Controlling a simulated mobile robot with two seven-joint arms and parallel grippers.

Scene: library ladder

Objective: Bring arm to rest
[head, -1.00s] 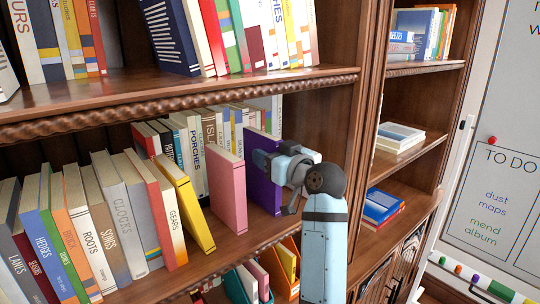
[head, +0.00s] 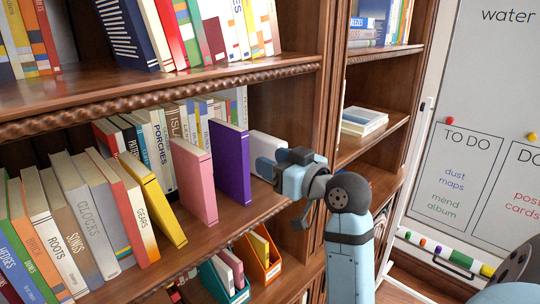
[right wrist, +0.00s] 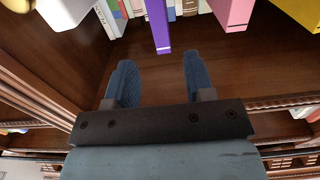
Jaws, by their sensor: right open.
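My right gripper (head: 284,160) is in front of the middle shelf, to the right of an upright purple book (head: 230,160). In the right wrist view the gripper (right wrist: 159,62) has its two blue fingers spread, with nothing between them. The purple book's spine (right wrist: 158,28) is beyond the fingertips, apart from them. My left gripper is not in view.
A pink book (head: 195,180) and a leaning yellow book (head: 158,205) stand left of the purple one. An orange file box (head: 262,262) and a teal one (head: 225,285) are below. The bookcase upright (head: 330,120) is close to my right arm. A whiteboard (head: 480,110) stands at right.

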